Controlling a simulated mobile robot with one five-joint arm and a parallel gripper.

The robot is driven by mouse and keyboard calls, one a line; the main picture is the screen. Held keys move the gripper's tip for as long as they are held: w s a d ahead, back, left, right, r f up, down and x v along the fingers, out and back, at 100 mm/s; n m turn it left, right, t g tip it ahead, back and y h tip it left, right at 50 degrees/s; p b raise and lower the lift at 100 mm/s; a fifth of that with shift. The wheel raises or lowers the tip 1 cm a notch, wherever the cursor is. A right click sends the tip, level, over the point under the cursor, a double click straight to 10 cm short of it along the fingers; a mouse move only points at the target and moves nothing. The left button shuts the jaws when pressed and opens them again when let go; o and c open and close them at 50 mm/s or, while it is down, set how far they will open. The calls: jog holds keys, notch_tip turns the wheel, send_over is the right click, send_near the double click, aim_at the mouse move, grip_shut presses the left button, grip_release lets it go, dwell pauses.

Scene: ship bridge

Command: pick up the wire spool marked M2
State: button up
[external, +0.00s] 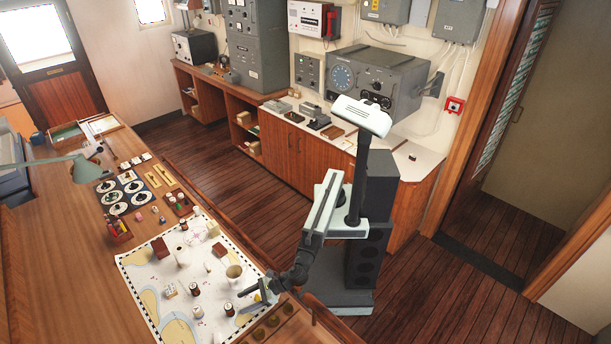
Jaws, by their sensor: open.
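Several small spool-like items with dark tops stand on the chart (150,270). One spool-like item (229,309) is close to the left of my gripper (252,298), another (195,289) is farther left, and others (183,225) stand near the chart's far edge. Their markings are too small to read, so I cannot tell which is M2. My gripper is open over the chart's right part, low near its surface. I see nothing between its jaws.
A green lamp (85,168) overhangs the desk. Round pieces (272,320) lie at front right.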

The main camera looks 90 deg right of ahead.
aim_at(229, 309)
jog(key=b+x, duration=0.3)
jog(key=x, duration=0.5)
jog(key=shift+s, duration=0.1)
jog(key=shift+d, duration=0.1)
grip_shut()
